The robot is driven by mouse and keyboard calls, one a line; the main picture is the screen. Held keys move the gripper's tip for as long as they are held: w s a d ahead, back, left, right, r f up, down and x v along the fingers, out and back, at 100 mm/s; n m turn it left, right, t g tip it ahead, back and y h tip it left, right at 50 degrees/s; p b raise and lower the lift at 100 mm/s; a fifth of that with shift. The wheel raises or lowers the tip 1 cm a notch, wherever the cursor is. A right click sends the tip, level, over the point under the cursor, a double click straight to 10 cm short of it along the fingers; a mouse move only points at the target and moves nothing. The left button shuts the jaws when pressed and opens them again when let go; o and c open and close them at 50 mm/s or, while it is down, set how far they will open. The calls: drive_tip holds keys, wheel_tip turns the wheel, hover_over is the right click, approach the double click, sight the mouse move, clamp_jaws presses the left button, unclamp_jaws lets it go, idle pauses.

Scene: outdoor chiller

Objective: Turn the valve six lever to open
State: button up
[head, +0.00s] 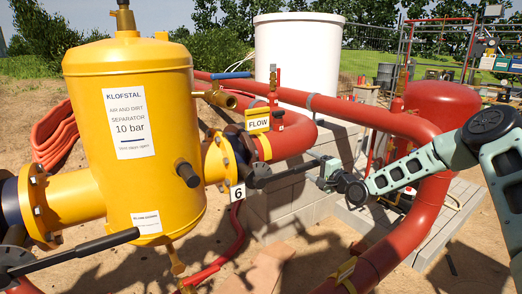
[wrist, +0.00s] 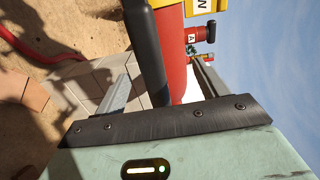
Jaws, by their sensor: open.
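The valve six lever (head: 293,170) is a black bar. It reaches right from the valve body (head: 258,174), just right of the white "6" tag (head: 237,192), toward my gripper. My gripper (head: 323,170) is at the lever's free right end. In the wrist view the black lever (wrist: 149,50) runs between my two open fingers, closer to the left finger than to the right one. The fingers show gaps from it in that view, so it does not look clamped. The lever's near end is hidden behind the gripper's dark palm edge.
A yellow separator tank (head: 130,130) stands left of the valve. Grey blocks (head: 290,200) lie below the lever. Another black lever (head: 85,249) is at lower left.

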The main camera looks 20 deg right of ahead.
drive_tip(key=p+v, duration=0.1)
drive_tip(key=v, duration=0.6)
idle(0.3)
